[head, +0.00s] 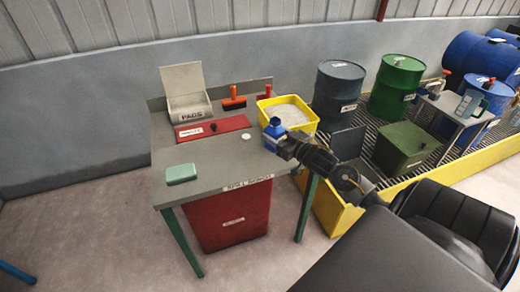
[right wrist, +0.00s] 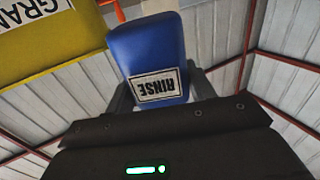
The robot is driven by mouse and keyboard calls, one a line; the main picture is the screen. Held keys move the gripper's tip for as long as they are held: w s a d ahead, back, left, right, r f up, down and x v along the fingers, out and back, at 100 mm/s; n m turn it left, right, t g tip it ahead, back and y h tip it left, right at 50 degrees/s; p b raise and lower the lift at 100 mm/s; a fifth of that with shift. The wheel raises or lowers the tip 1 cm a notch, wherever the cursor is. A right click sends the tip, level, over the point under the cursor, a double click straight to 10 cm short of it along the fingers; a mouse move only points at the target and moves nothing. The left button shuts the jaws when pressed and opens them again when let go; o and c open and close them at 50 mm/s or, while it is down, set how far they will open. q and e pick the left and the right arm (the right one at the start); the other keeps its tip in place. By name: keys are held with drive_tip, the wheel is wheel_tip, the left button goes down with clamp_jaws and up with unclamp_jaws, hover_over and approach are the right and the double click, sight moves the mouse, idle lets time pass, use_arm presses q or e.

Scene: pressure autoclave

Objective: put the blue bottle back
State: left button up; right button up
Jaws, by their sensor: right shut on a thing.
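The blue bottle (head: 272,134) is at the right edge of the grey-topped table (head: 215,165), beside the yellow tub. My right gripper (head: 281,145) reaches it from the right and is shut on it. In the right wrist view the bottle (right wrist: 147,50) stands between the fingers (right wrist: 155,92), with a white "RINSE" label that reads upside down. I cannot tell whether its base touches the tabletop. My left gripper is not in view.
On the table are a green box (head: 181,174), a small white disc (head: 246,136), a red panel (head: 213,130), a pads box (head: 188,100) and an orange-handled brush (head: 234,98). A yellow tub (head: 305,122) of pale granules stands right. The table's front middle is clear. Drums (head: 338,92) stand behind.

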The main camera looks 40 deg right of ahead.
drive_tip(key=w+f, duration=0.2)
drive_tip(key=w+a+f, duration=0.1)
drive_tip(key=f, duration=0.1)
drive_tip(key=w+a+f, duration=0.1)
drive_tip(key=w+f, duration=0.1)
drive_tip(key=shift+w+a+f, duration=0.1)
drive_tip(key=shift+w+f, duration=0.15)
drive_tip(key=shift+w, duration=0.1)
wheel_tip(320, 180, down, 2)
drive_tip(key=shift+f+p, duration=0.15)
drive_tip(key=shift+p, duration=0.35)
drive_tip(key=shift+f, duration=0.3)
drive_tip(key=shift+f, duration=0.15)
drive_tip(key=o, duration=1)
drive_tip(key=shift+o, duration=0.2)
